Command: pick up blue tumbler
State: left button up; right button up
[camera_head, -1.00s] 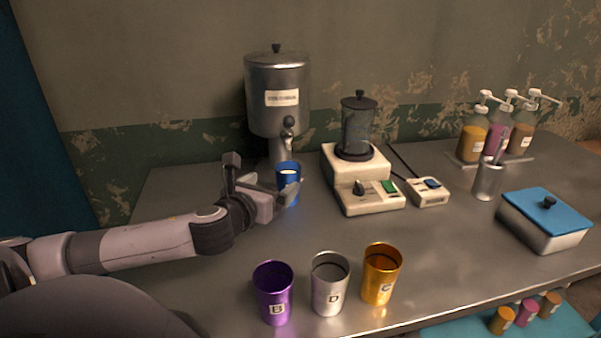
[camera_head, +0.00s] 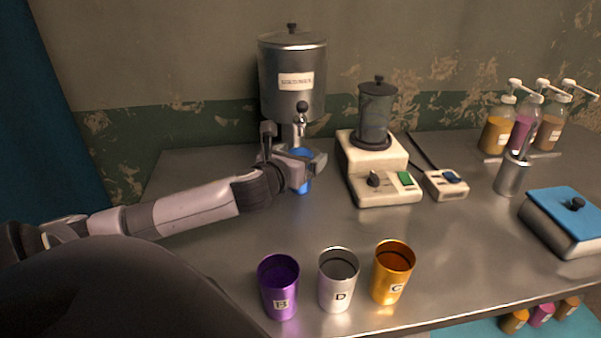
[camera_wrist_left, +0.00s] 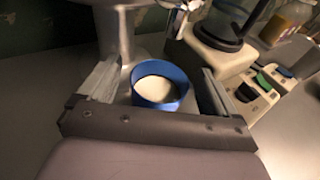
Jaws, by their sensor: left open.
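The blue tumbler (camera_head: 303,184) stands on the metal table under the dispenser's tap, partly hidden by my left gripper (camera_head: 296,160) in the head view. In the left wrist view the blue tumbler (camera_wrist_left: 160,103) holds a white liquid and sits between the two fingers of my left gripper (camera_wrist_left: 155,92). The fingers are apart, with a gap visible on each side of the tumbler. My right gripper is not in view.
A steel dispenser (camera_head: 292,80) stands behind the tumbler. A blender (camera_head: 374,165) is to its right. Purple (camera_head: 279,287), silver (camera_head: 338,280) and gold (camera_head: 392,272) tumblers stand at the front edge. A blue-lidded box (camera_head: 568,215) and pump bottles (camera_head: 515,125) are farther right.

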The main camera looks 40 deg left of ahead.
pick_arm(q)
jog(key=shift+x, duration=1.1)
jog(key=c, duration=1.3)
jog(key=shift+r, duration=0.1)
